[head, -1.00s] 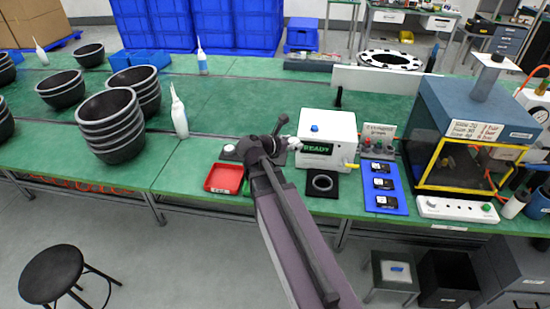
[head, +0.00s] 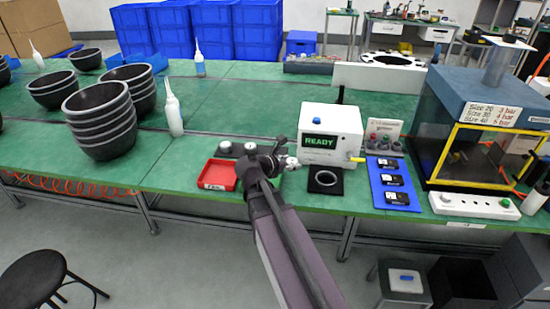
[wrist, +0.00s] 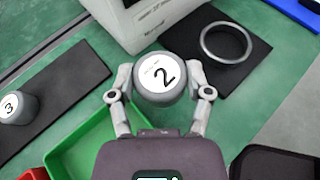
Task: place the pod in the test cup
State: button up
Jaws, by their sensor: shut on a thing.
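The pod (wrist: 160,80) is a grey cylinder with a white top marked "2". In the wrist view my gripper (wrist: 160,92) is shut on its sides, and the pod is upright in the picture. The test cup (wrist: 226,42) is a metallic ring on a black mat, to the right of and apart from the held pod. In the head view the cup (head: 326,179) lies in front of the white READY box. There my gripper (head: 288,162) is left of the cup, with its fingers partly hidden by my arm.
Another pod marked "3" (wrist: 18,106) sits on a black pad (wrist: 60,85) at left. A green tray (wrist: 80,150) lies below my gripper. The white READY box (head: 332,133) stands close behind the cup. A red tray (head: 217,174) is at left and a blue mat (head: 392,184) at right.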

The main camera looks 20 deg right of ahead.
jog(key=shift+w, duration=0.1)
dwell(0.3)
jog(key=w, duration=0.4)
jog(key=w+d+f, duration=0.1)
jog(key=w, duration=0.3)
jog(key=w+b, duration=0.1)
jog(key=w, duration=0.4)
jog(key=shift+d+f, duration=0.15)
jog(key=shift+d, duration=0.05)
jog(key=shift+w, duration=0.1)
jog(key=shift+w+d, duration=0.1)
jog(key=shift+w, duration=0.45)
jog(key=shift+w+d+f+b, duration=0.1)
jog(key=shift+w+f+b, duration=0.6)
jog(key=shift+f+b, duration=0.95)
jog(key=shift+b, duration=0.15)
jog(key=shift+f, duration=0.15)
jog(key=o, duration=1)
jog(key=shift+f, duration=0.1)
